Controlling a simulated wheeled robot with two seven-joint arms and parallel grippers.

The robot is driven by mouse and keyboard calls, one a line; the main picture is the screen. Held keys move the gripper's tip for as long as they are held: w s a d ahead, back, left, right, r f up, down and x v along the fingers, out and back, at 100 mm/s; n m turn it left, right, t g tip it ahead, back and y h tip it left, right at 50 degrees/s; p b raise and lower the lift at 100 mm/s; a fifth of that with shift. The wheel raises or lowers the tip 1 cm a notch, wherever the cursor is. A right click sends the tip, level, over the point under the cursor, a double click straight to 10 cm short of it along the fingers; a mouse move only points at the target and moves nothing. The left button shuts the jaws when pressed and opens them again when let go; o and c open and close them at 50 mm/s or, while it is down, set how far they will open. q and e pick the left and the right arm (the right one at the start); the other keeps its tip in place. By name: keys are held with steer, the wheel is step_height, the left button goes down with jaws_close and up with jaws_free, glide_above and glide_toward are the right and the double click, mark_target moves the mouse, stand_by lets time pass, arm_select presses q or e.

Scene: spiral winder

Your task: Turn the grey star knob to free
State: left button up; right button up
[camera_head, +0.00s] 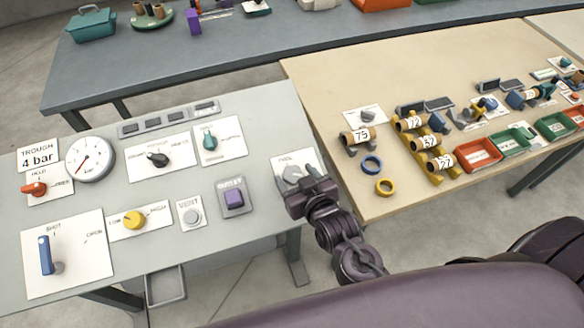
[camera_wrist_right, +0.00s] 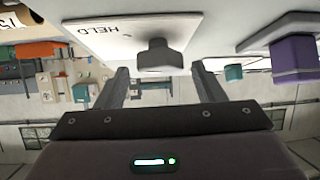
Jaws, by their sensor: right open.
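The grey star knob (camera_head: 291,172) sits on a white plate near the right edge of the grey panel table. In the right wrist view the knob (camera_wrist_right: 158,56) stands out from its plate (camera_wrist_right: 115,35), where the word HELD can be read. My right gripper (camera_head: 298,176) is at the knob, its open fingers pointing to it. In the wrist view the two fingertips lie on either side of the knob, with a gap visible on each side. Whether they touch the knob or reach fully around it I cannot tell. My left gripper is not in view.
A purple button (camera_head: 234,198) and a grey VENT button (camera_head: 191,215) lie left of the knob on the same panel. A beige table (camera_head: 330,90) with rolls, rings and trays stands to the right, across a narrow gap.

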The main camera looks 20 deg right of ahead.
steer(key=shift+w+a+f, duration=0.1)
steer(key=shift+w+f, duration=0.1)
steer(key=shift+w, duration=0.5)
steer(key=shift+w+f, duration=0.2)
steer(key=shift+w, duration=0.15)
steer(key=shift+w+f, duration=0.1)
steer(key=c, duration=1)
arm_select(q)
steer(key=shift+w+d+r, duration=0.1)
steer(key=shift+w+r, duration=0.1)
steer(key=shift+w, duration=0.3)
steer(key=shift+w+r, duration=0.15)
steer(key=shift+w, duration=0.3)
arm_select(e)
steer(key=shift+o, duration=0.2)
